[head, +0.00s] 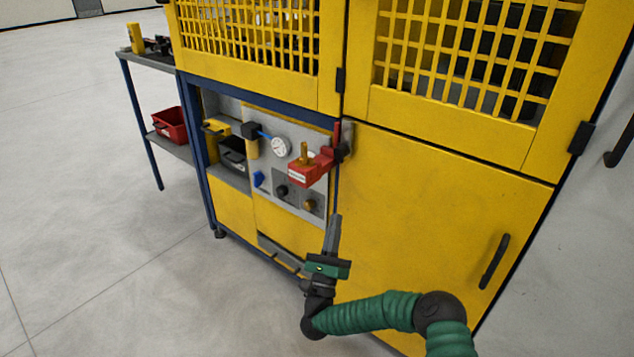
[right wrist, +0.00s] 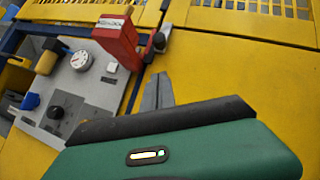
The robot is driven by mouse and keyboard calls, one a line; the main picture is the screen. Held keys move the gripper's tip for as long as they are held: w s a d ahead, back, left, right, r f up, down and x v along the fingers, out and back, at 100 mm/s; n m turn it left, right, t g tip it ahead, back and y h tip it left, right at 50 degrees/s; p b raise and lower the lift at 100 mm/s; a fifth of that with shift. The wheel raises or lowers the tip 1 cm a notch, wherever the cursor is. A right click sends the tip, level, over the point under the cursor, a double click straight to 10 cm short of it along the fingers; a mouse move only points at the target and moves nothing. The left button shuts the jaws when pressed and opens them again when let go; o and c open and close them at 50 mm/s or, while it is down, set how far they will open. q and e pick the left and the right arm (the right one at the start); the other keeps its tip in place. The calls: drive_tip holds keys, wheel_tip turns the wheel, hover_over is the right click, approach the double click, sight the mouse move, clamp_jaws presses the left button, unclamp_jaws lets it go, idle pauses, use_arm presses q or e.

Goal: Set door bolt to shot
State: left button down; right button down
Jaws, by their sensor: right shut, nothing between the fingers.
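A red block (head: 312,171) with a white label and a brass-coloured knob (head: 303,153) sits at the right edge of the grey control panel, beside the seam of the yellow lower door (head: 430,220). It joins a red and grey bracket (head: 345,142) at that seam; this looks like the door bolt, but I cannot tell its position. In the right wrist view the red block (right wrist: 118,42) is above and left of my fingers. My right gripper (head: 335,222) is shut and empty, below the block and apart from it; its fingertips show in the wrist view (right wrist: 160,80). My left gripper is out of view.
The yellow door has a black handle (head: 494,262). Mesh doors (head: 250,35) are above. A side shelf holds a red bin (head: 170,126). The floor at left is clear.

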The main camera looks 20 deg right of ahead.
drive_tip(key=b, duration=0.4)
approach(341, 155)
drive_tip(key=w+d+r, duration=0.2)
drive_tip(key=w+d, duration=0.1)
drive_tip(key=w, duration=0.2)
drive_tip(key=shift+r, duration=0.1)
drive_tip(key=shift+d, duration=0.1)
wheel_tip(341, 155, up, 5)
drive_tip(key=shift+r+p, duration=0.1)
drive_tip(key=shift+p, duration=0.5)
